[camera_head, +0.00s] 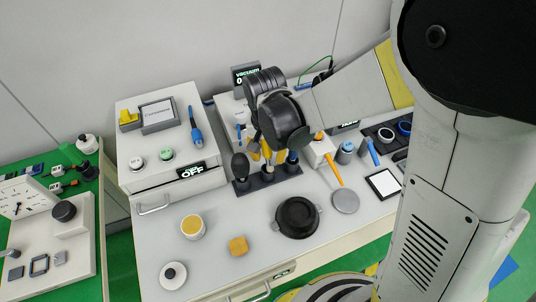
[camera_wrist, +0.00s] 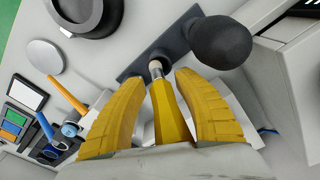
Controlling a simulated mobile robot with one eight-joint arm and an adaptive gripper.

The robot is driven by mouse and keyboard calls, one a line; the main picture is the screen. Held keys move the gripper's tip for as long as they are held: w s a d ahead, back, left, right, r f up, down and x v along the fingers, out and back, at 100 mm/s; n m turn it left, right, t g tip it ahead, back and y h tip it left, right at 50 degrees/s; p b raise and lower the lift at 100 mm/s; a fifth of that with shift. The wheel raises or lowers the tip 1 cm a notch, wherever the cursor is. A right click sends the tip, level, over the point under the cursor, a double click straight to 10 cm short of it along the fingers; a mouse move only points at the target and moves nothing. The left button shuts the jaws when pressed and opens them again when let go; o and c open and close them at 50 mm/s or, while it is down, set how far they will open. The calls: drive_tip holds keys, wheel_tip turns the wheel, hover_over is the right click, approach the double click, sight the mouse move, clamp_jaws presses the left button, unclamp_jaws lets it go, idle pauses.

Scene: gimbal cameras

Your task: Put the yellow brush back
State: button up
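The yellow brush (camera_wrist: 170,112) lies between the two fingers of my gripper (camera_wrist: 157,74) in the wrist view. Its metal collar points to a hole in the dark holder block (camera_wrist: 133,70), and its tip seems to sit in that hole. Gaps show between the handle and both fingers, so my gripper looks open around it. In the head view my gripper (camera_head: 267,154) hangs over the holder block (camera_head: 243,187) and partly hides the brush. A dark round-headed tool (camera_wrist: 220,42) stands in the same block, beside the right finger; it also shows in the head view (camera_head: 240,164).
A black round dish (camera_head: 297,217) and a grey disc (camera_head: 345,201) lie in front of the holder. An orange-handled tool (camera_head: 334,171) lies to the right. A white box with a blue tool (camera_head: 196,126) stands left.

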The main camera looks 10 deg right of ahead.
drive_tip(key=r+p, duration=0.1)
drive_tip(key=r, duration=0.3)
drive_tip(key=r+p, duration=0.2)
drive_tip(key=r, duration=0.2)
drive_tip(key=s+r+p, duration=0.1)
drive_tip(key=r, duration=0.2)
drive_tip(key=shift+a+r+p, duration=0.2)
drive_tip(key=shift+r+p, duration=0.1)
drive_tip(key=shift+r, duration=0.1)
drive_tip(key=s+d+r+n+t, duration=0.1)
drive_tip(key=s+d+r+t, duration=0.2)
drive_tip(key=d, duration=0.4)
drive_tip(key=s+d+r+n+t, duration=0.2)
drive_tip(key=s+d+r+t, duration=0.1)
drive_tip(key=s+d+r, duration=0.2)
drive_tip(key=shift+s+d+r, duration=0.25)
drive_tip(key=shift+s+d, duration=0.65)
drive_tip(key=shift+s, duration=0.15)
